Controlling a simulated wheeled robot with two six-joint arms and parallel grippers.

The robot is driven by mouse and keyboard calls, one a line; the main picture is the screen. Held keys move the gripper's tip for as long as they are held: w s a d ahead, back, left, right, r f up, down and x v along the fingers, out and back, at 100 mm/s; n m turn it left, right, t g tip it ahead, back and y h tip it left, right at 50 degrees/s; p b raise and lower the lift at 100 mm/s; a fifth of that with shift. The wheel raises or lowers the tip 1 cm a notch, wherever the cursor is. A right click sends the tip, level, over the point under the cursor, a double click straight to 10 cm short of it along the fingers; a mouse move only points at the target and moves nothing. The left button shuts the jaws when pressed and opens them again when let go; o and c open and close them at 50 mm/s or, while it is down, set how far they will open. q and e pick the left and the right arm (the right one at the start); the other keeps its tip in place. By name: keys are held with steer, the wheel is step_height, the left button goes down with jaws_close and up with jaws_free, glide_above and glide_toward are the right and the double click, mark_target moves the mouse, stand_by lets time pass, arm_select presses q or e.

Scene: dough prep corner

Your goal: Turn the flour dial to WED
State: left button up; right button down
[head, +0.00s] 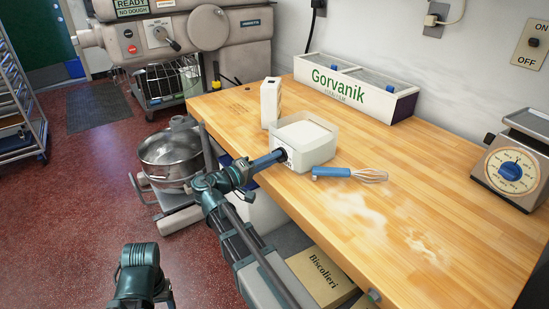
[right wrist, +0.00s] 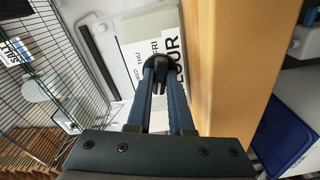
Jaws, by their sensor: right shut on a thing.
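The flour bin (head: 318,155) is a white open tub of flour on the wooden worktop. Its dial is a black knob (right wrist: 159,63) on the bin's label side. My right gripper (head: 281,155) reaches the bin's front-left face from the left. In the right wrist view its blue fingers (right wrist: 161,80) are shut on the knob. I cannot tell which day the knob points to. My left gripper is not in view.
A white carton (head: 271,103) stands close behind the bin. A blue-handled whisk (head: 347,174) lies to its right. The Gorvanik box (head: 355,88) and a scale (head: 512,168) stand farther off. A mixer bowl (head: 170,157) is left of the worktop. The floury front right is open.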

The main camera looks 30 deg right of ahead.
steer(key=shift+m, duration=1.8)
steer(key=shift+m, duration=1.7)
steer(key=m, duration=0.3)
